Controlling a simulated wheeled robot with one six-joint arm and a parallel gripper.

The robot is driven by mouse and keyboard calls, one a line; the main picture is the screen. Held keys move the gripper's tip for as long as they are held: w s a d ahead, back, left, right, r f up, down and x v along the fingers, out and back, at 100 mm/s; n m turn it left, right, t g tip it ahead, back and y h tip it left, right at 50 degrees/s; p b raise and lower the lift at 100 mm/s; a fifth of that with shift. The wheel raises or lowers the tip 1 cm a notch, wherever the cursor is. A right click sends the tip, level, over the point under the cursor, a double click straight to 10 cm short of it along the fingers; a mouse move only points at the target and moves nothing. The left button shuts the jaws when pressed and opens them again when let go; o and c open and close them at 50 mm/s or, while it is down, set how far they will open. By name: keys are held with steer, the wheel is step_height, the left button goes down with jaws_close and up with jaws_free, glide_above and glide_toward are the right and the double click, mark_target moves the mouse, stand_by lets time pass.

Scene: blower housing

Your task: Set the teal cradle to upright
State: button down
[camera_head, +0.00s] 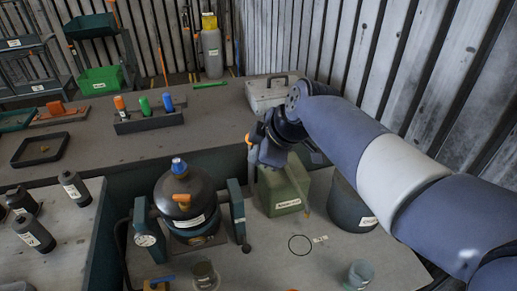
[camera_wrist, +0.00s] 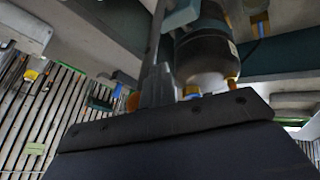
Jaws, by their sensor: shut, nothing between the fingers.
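The teal cradle (camera_head: 236,203) stands on the near grey bench, with a teal post on each side and a round dial on its left post. Between the posts hangs a dark rounded vessel (camera_head: 187,203) with a blue cap on top, an orange handle and a white label. Whether it leans slightly is hard to tell. My gripper (camera_head: 251,142) is shut and empty, above and behind the cradle's right post, in front of the green canister, apart from the cradle. In the wrist view the vessel (camera_wrist: 203,58) shows beyond my gripper (camera_wrist: 157,85), in a rolled view.
A green canister (camera_head: 284,190) and a dark bucket (camera_head: 350,206) stand right of the cradle. Small clear cups (camera_head: 359,274) sit near the front. Dark bottles (camera_head: 74,188) stand on the left bench. A rack with coloured handles (camera_head: 148,119) is behind. Bench around the drawn circle is clear.

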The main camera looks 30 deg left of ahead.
steer(key=p, duration=0.1)
steer(key=w+a+r+p, duration=0.1)
steer(key=p, duration=0.1)
steer(key=shift+w+a+g+h, duration=0.2)
steer(key=shift+a+g+h, duration=0.1)
steer(key=shift+h, duration=0.1)
steer(key=shift+w+a+f, duration=0.15)
steer(key=shift+w+a, duration=0.4)
steer(key=shift+a, duration=0.1)
